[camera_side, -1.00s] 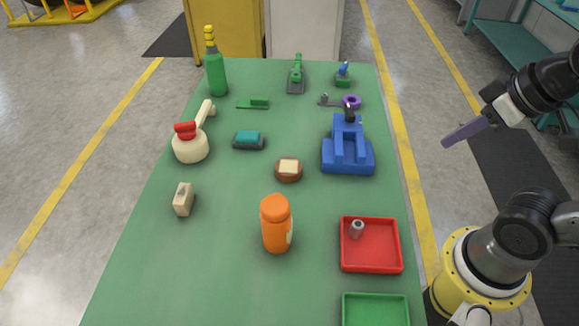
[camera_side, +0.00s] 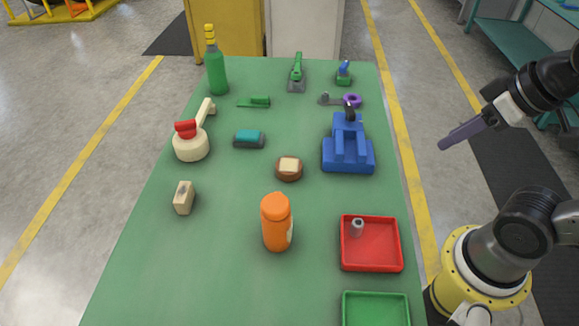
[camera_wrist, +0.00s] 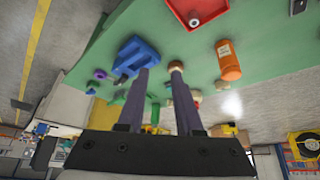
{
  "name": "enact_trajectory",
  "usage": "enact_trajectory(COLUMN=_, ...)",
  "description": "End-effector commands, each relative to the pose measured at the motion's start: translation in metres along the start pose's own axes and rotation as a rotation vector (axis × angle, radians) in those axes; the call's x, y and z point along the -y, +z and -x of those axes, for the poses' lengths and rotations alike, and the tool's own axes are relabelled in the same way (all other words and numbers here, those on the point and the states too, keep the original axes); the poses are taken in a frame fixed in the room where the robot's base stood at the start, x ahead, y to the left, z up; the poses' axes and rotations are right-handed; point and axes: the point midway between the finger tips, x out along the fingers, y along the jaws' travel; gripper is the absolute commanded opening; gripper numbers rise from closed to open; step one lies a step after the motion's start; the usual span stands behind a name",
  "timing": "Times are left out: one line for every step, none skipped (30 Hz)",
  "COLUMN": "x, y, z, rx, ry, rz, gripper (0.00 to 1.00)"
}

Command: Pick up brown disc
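My gripper (camera_side: 443,147) hangs in the air off the table's right side, well apart from the disc. In the wrist view my gripper (camera_wrist: 159,72) has its two long dark fingers apart, with nothing between them.
A blue block fixture (camera_side: 348,160) stands right of the disc. An orange bottle (camera_side: 276,225) stands in front, with a red tray (camera_side: 370,263) to its right. A teal-topped block (camera_side: 248,138) lies behind left. The green table (camera_side: 225,225) is bare at the front left.

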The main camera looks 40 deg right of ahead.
Motion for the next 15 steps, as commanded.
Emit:
enact_trajectory(x=0.0, y=0.0, z=0.0, rx=0.0, ry=0.0, rz=0.0, gripper=0.45)
enact_trajectory(x=0.0, y=0.0, z=0.0, rx=0.0, ry=0.0, rz=0.0, gripper=0.5)
enact_trajectory(x=0.0, y=0.0, z=0.0, rx=0.0, ry=0.0, rz=0.0, gripper=0.58)
enact_trajectory(x=0.0, y=0.0, z=0.0, rx=0.0, ry=0.0, rz=0.0, gripper=0.63)
enact_trajectory(x=0.0, y=0.0, z=0.0, rx=0.0, ry=0.0, rz=0.0, gripper=0.68)
enact_trajectory(x=0.0, y=0.0, z=0.0, rx=0.0, ry=0.0, rz=0.0, gripper=0.76)
enact_trajectory(x=0.0, y=0.0, z=0.0, rx=0.0, ry=0.0, rz=0.0, gripper=0.81)
enact_trajectory(x=0.0, y=0.0, z=0.0, rx=0.0, ry=0.0, rz=0.0, gripper=0.86)
enact_trajectory(x=0.0, y=0.0, z=0.0, rx=0.0, ry=0.0, rz=0.0, gripper=0.94)
enact_trajectory(x=0.0, y=0.0, z=0.0, rx=0.0, ry=0.0, rz=0.0, gripper=0.99)
enact_trajectory(x=0.0, y=0.0, z=0.0, rx=0.0, ry=0.0, rz=0.0, gripper=1.0)
enact_trajectory(x=0.0, y=0.0, z=0.0, rx=0.0, ry=0.0, rz=0.0, gripper=1.0)
enact_trajectory(x=0.0, y=0.0, z=0.0, rx=0.0, ry=0.0, rz=0.0, gripper=1.0)
enact_trajectory(x=0.0, y=0.0, z=0.0, rx=0.0, ry=0.0, rz=0.0, gripper=1.0)
enact_trajectory(x=0.0, y=0.0, z=0.0, rx=0.0, ry=0.0, rz=0.0, gripper=1.0)
